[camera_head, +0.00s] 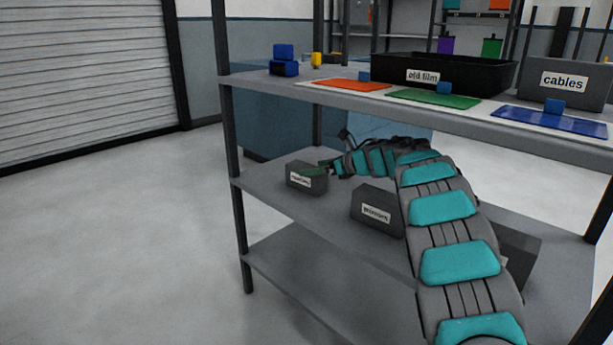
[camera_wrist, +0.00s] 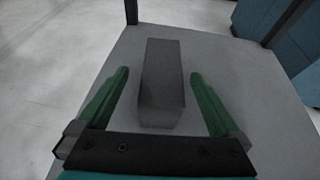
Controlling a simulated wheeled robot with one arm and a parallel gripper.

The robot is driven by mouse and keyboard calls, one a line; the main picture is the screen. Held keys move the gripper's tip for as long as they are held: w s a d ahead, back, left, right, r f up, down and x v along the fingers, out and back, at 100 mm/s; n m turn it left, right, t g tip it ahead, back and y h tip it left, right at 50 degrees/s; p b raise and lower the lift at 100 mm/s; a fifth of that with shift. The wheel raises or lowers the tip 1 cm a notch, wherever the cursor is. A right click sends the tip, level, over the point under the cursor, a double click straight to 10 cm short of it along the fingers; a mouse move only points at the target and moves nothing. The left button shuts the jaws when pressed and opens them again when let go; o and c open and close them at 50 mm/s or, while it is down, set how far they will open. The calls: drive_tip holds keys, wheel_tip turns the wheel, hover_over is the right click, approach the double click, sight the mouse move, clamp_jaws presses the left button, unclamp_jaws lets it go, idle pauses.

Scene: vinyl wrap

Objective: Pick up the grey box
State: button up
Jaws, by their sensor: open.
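A small grey box (camera_head: 304,182) with a white label, too small to read surely, sits near the left end of the middle shelf. In the wrist view the grey box (camera_wrist: 162,80) lies lengthwise between the two green fingers. My gripper (camera_wrist: 159,75) is open, with a finger on each side of the box and a visible gap at both sides. In the head view my gripper (camera_head: 324,168) is at the top and far side of the box, partly hidden. I cannot tell how far down the fingers reach.
A second grey labelled box (camera_head: 375,211) stands right of it on the middle shelf (camera_head: 270,192), close to my arm. The upper shelf holds a black "old film" bin (camera_head: 445,78), a grey "cables" box (camera_head: 565,82) and coloured sheets. A shelf post (camera_head: 234,165) stands at the left.

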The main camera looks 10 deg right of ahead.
sight(307, 167)
drive_tip(key=p+x, duration=0.3)
drive_tip(key=shift+w+a+r, duration=0.15)
drive_tip(key=shift+w, duration=0.25)
drive_tip(key=shift+w+a+f, duration=0.25)
drive_tip(key=shift+w+f, duration=0.1)
clamp_jaws()
